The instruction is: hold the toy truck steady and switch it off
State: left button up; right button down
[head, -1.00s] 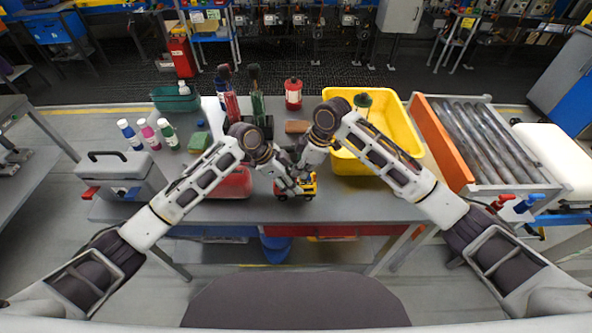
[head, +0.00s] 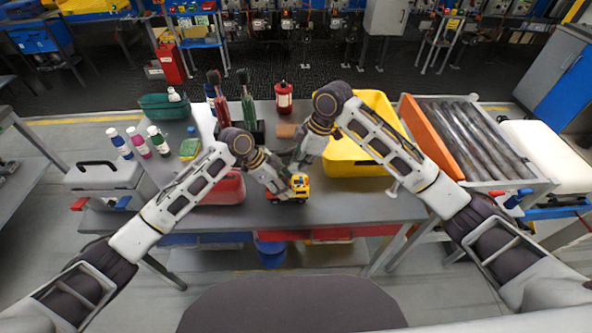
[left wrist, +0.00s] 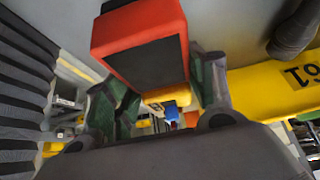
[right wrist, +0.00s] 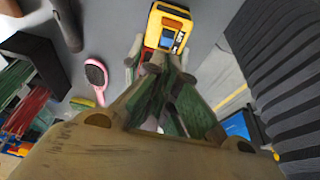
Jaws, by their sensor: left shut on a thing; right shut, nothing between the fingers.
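In the left wrist view, a red and black part of the truck (left wrist: 140,35) fills the space by the fingers. My right gripper (head: 288,158) is shut and empty, just behind and above the truck. In the right wrist view, the truck's yellow top with a blue-grey panel (right wrist: 168,32) lies beyond the closed right fingertips (right wrist: 168,68). I cannot make out the switch or its position.
Bottles, a dark holder and a brown block (head: 287,130) are behind. A pink brush (right wrist: 96,76) lies near the right gripper. The table front right of the truck is clear.

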pick_arm(q)
jog(key=shift+s+f, duration=0.15)
pick_arm(e)
jog(key=shift+v, duration=2.35)
pick_arm(q)
jog(key=o, duration=1.2)
jog(key=shift+d, duration=0.1)
jog(key=shift+r, duration=0.2)
jog(key=shift+a+r, duration=0.3)
jog(key=v, duration=1.1)
